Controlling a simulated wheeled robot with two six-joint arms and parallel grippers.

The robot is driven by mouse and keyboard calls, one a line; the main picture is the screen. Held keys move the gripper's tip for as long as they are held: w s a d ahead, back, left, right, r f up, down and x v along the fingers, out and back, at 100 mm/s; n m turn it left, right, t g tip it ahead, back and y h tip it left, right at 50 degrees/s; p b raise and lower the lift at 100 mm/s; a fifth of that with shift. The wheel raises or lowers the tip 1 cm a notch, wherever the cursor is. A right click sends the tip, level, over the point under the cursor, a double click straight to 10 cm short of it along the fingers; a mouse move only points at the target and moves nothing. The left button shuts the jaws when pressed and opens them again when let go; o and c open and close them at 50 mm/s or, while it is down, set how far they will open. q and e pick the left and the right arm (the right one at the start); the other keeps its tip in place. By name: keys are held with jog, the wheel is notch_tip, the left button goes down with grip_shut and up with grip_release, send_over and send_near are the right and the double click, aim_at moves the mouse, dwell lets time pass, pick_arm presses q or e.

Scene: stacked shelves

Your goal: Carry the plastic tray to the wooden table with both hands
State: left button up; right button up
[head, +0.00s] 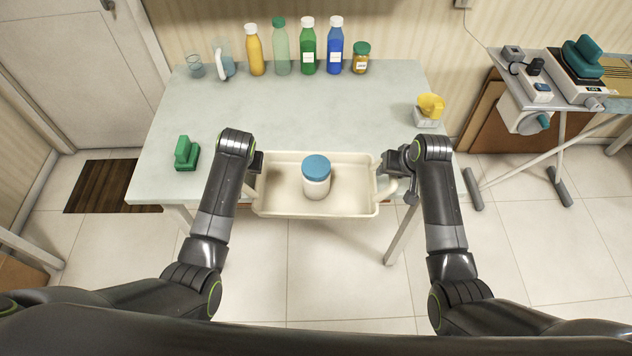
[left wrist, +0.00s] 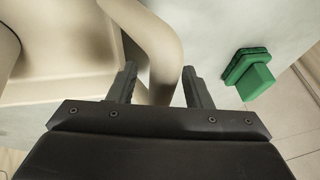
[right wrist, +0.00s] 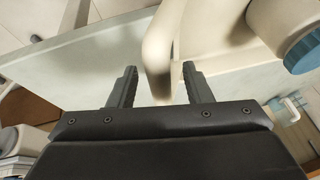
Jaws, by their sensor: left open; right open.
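The cream plastic tray (head: 275,205) is at the near edge of the pale-topped table (head: 330,108), its near part out past the edge. A white jar with a blue lid (head: 316,178) stands in it. My left gripper (head: 257,162) is open at the tray's left handle; in the left wrist view the handle (left wrist: 160,55) passes between the spread fingers (left wrist: 160,88). My right gripper (head: 390,162) is open at the right handle; in the right wrist view the handle (right wrist: 157,55) lies between its fingers (right wrist: 158,85). Whether the tray rests on the table is unclear.
Several bottles, such as a green one (head: 308,50), line the table's back, with a pitcher (head: 224,60). A green block-like item (head: 186,153) is at the left and a yellow-topped item (head: 430,106) at the right. The table's middle is clear. An ironing-board-like stand (head: 565,115) is farther right.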

pick_arm(q)
jog(key=shift+w+f, duration=0.1)
jog(key=shift+f, duration=0.1)
pick_arm(e)
jog(key=shift+w+f, duration=0.1)
jog(key=shift+f, duration=0.15)
pick_arm(q)
grip_shut()
pick_arm(e)
grip_shut()
